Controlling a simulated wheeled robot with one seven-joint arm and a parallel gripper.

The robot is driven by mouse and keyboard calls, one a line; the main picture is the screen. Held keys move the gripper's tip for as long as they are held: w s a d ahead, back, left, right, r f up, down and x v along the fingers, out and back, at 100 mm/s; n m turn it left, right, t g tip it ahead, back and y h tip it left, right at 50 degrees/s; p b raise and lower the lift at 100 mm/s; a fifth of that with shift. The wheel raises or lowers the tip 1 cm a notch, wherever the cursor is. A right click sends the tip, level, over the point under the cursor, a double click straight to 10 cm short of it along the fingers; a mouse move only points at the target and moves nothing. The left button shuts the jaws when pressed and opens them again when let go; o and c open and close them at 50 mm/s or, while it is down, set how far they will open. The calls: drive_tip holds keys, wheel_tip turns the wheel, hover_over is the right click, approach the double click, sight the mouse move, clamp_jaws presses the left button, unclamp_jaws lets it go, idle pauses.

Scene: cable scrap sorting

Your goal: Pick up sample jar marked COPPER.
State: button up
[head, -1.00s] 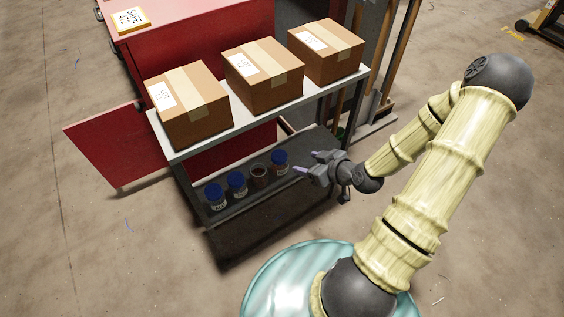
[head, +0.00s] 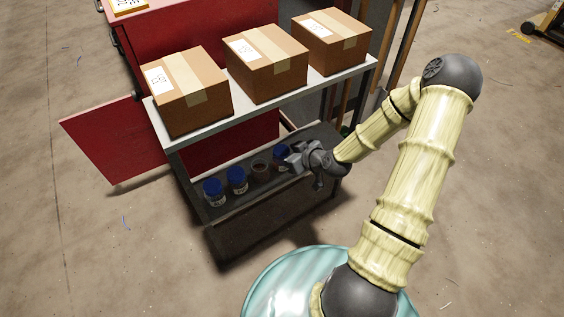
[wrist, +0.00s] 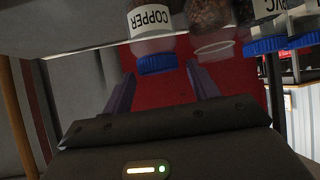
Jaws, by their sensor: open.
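The sample jar marked COPPER (wrist: 152,22) has a blue lid and a white label. It is the rightmost jar in the head view (head: 281,152), on the lower shelf, partly hidden by my gripper. My gripper (head: 289,161) is open at this jar. In the wrist view, the jar's blue lid lies in line with the gap between the two fingers of my gripper (wrist: 160,78). I cannot tell whether the fingertips touch the jar.
A jar of brownish granules (wrist: 207,14) stands beside it, then two blue-lidded jars (head: 237,180) (head: 213,191). The lower shelf (head: 255,204) sits under an upper shelf (head: 207,131) with three cardboard boxes (head: 265,60). A red cabinet (head: 160,50) stands behind.

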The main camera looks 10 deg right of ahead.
sight(278, 151)
drive_tip(key=shift+w+a+f, duration=0.15)
drive_tip(key=shift+w+f, duration=0.1)
drive_tip(key=shift+w, duration=0.2)
drive_tip(key=b+x, duration=0.3)
drive_tip(key=x, duration=0.2)
drive_tip(key=shift+f, duration=0.3)
drive_tip(key=shift+r, duration=0.1)
drive_tip(key=c, duration=0.9)
